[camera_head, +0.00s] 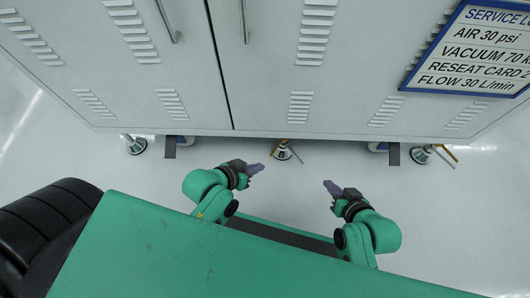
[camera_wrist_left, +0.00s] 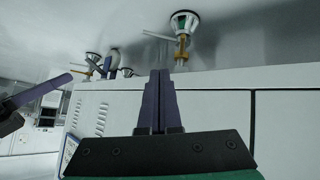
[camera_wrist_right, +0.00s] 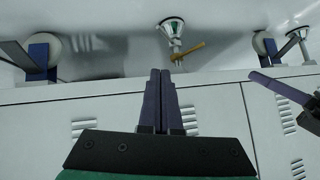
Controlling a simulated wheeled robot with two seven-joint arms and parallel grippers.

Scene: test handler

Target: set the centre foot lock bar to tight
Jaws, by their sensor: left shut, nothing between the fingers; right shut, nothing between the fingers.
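The centre foot (camera_head: 283,154) stands on the floor under the cabinet's front edge. It has a round pad, a thin grey bar toward the lower right and a brass-coloured part near the edge. In the left wrist view the foot (camera_wrist_left: 184,22) shows a pale bar (camera_wrist_left: 157,36) and a brass part (camera_wrist_left: 182,50). In the right wrist view the foot (camera_wrist_right: 172,28) shows a brass bar (camera_wrist_right: 190,51). I cannot tell the lock setting. My left gripper (camera_head: 260,168) is shut and empty, left of the foot. My right gripper (camera_head: 327,184) is shut and empty, right of it; neither touches it.
The grey cabinet (camera_head: 260,110) overhangs the feet. A left foot (camera_head: 136,147) and a right foot (camera_head: 421,156) with bars stand near its ends, with casters (camera_head: 180,142) inboard. A service label (camera_head: 470,50) is at upper right. Floor between my grippers is clear.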

